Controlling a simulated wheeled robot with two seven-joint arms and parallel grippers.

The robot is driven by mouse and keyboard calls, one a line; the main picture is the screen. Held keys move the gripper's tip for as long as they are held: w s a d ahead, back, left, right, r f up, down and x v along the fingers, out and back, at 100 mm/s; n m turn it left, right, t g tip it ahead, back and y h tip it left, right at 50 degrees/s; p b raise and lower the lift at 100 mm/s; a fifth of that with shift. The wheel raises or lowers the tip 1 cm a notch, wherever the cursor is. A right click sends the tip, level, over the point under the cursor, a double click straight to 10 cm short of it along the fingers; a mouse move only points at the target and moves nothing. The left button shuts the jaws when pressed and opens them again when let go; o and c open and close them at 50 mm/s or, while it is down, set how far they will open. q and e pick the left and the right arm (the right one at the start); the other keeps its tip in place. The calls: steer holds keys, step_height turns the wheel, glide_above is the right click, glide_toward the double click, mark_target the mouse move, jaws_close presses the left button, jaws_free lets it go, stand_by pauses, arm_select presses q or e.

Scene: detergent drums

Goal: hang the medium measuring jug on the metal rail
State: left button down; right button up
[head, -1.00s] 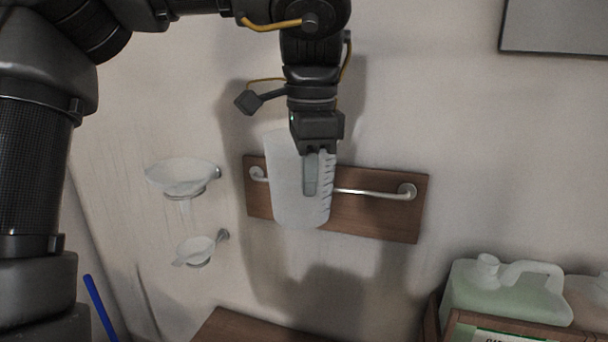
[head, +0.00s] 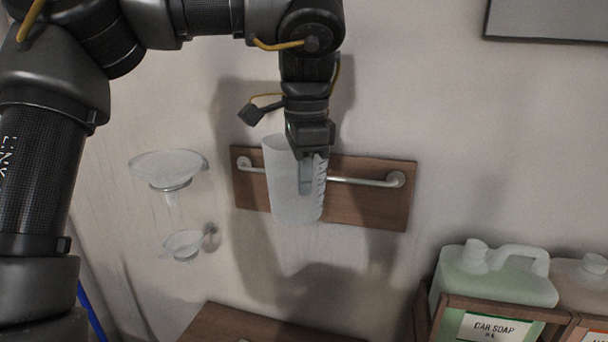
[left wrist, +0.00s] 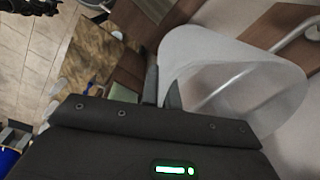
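The medium measuring jug (head: 288,192) is a translucent white, roughly upright vessel in front of the left half of the metal rail (head: 362,182). My left gripper (head: 306,178) comes down from above and is shut on the jug's handle side, at its right. In the left wrist view the jug (left wrist: 218,75) lies just beyond the close-set fingers (left wrist: 163,92), with the rail (left wrist: 292,38) behind it. The jug hides part of the rail in the head view. I cannot tell whether the jug touches or hooks over the rail. My right gripper is not in view.
The rail is fixed to a brown wooden board (head: 375,211) on the wall. Two clear funnels (head: 168,168) (head: 184,243) are held on the wall to the left. A green-tinted car soap canister (head: 492,276) sits in a wooden rack at lower right. A wooden surface (head: 235,325) lies below.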

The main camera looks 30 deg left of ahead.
arm_select(q)
steer(key=shift+f+b, duration=2.25)
steer(key=shift+f, duration=0.95)
steer(key=c, duration=1.6)
jaws_free()
step_height(320, 180, up, 11)
steer(key=p, duration=0.3)
glide_above(304, 210)
steer(key=shift+s+d+f, duration=0.1)
steer(key=shift+s+d, duration=0.25)
steer(key=shift+s, duration=0.05)
steer(key=shift+s+f, duration=0.1)
